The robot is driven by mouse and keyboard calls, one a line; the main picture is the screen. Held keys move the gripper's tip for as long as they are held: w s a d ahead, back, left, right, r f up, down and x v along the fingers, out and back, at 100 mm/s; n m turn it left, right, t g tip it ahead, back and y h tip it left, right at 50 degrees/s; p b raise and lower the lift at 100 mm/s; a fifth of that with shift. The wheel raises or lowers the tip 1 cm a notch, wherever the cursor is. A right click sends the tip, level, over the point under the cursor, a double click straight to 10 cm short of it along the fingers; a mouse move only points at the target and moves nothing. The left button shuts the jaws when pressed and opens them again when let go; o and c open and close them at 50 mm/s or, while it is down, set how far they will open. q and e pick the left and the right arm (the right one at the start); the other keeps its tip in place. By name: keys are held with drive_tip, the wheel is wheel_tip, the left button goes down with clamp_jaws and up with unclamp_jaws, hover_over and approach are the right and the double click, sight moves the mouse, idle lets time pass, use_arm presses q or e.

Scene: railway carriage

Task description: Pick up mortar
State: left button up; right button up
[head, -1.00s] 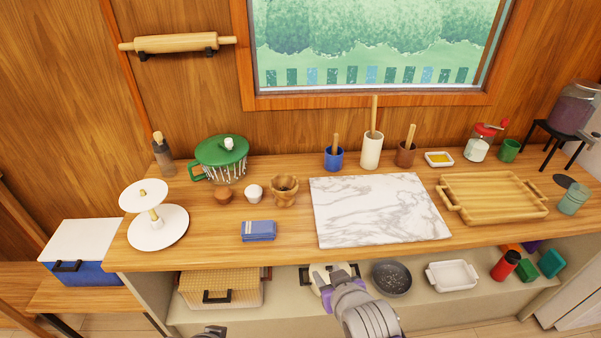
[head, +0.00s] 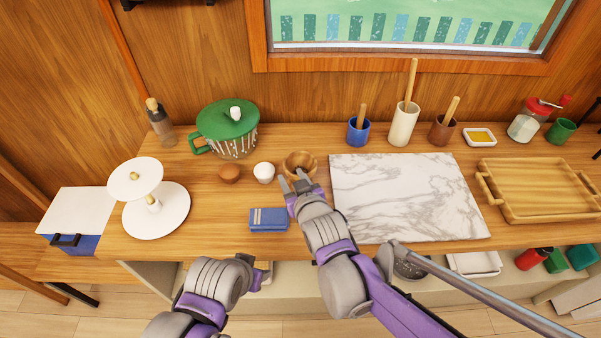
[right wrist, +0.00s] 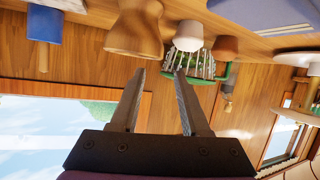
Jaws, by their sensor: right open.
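The wooden mortar (head: 299,162) stands upright on the counter, left of the marble slab. My right gripper (head: 293,182) is open and empty just in front of it, and its fingers overlap the mortar's near side in the head view. In the right wrist view, which is upside down, the mortar (right wrist: 135,30) is beyond and to the left of the open fingertips (right wrist: 160,74), not between them. Whether the fingers touch it I cannot tell. My left gripper (head: 258,275) is low in front of the counter edge; its fingers are not clear.
A white cup (head: 264,173) and small brown bowl (head: 229,174) stand left of the mortar. A folded blue cloth (head: 268,219) lies in front. The marble slab (head: 405,195) is close on the right. A green-lidded pot (head: 227,130) stands behind left.

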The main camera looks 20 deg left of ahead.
sight(288, 171)
drive_tip(key=shift+d+f+x, duration=0.1)
drive_tip(key=shift+x, duration=0.95)
drive_tip(key=shift+d+f+x, duration=0.1)
drive_tip(key=shift+x, duration=0.95)
drive_tip(key=shift+d+f+x, duration=0.1)
drive_tip(key=shift+f+x, duration=0.05)
drive_tip(key=shift+x, duration=0.85)
clamp_jaws()
